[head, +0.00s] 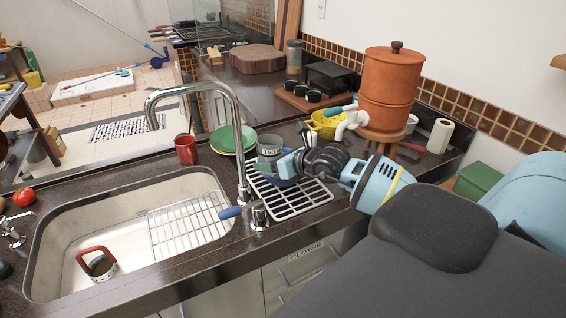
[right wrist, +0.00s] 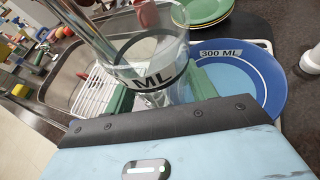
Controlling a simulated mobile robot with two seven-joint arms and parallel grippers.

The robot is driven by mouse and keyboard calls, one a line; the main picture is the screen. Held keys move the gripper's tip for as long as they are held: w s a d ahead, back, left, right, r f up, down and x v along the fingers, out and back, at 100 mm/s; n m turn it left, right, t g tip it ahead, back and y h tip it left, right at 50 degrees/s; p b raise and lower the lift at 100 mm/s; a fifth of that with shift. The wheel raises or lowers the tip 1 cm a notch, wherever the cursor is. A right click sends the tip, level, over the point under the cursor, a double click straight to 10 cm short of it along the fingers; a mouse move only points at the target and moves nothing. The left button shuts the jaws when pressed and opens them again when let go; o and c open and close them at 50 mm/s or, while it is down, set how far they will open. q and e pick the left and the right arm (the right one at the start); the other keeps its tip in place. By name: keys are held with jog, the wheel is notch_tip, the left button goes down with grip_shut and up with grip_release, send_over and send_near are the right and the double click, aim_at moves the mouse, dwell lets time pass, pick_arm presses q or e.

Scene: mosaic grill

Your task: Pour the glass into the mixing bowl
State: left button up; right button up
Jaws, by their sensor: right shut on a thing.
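The glass (head: 270,146) is clear, with a white label reading "150" in the head view. In the right wrist view the glass (right wrist: 155,52) stands between two green fingers, its label showing "ML". My right gripper (right wrist: 160,97) is shut on it and looks to hold it roughly upright; its contents are not clear. A blue bowl (right wrist: 268,95) labelled "300 ML", perhaps the mixing bowl, is right beside the glass in the right wrist view. In the head view my right gripper (head: 285,160) mostly hides it. My left gripper is not in view.
A drying rack (head: 308,201) lies under my right gripper, next to the tall tap (head: 240,140) and sink (head: 110,222). Green plates (head: 232,143) and a red mug (head: 186,149) stand behind. A yellow colander (head: 322,125) and clay water filter (head: 388,85) are at the back right.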

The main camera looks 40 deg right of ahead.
aim_at(279, 150)
jog(key=shift+w+d+f+n, duration=0.1)
jog(key=shift+d+n, duration=0.2)
jog(key=shift+r, duration=2.05)
jog(key=shift+f, duration=0.1)
